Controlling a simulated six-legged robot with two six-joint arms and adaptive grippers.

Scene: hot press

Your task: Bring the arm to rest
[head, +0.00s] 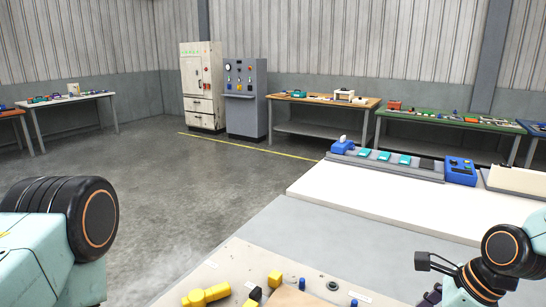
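The upper part of my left arm (60,225), pale teal with a large black joint, fills the lower left corner of the head view. Its gripper is out of the picture. My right arm (505,250) comes in at the lower right, above the near workbench. Thin black parts at its end (432,264) look like the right gripper, partly cut off by the lower edge. I cannot tell whether it is open or shut, and no held object shows.
The near bench (260,262) holds a yellow tool (205,295), yellow blocks and small dark parts at its front. Behind it, a white worktop (390,200) carries a grey rail with blue and teal items. Grey floor (190,185) is clear at left; cabinets (203,85) stand far back.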

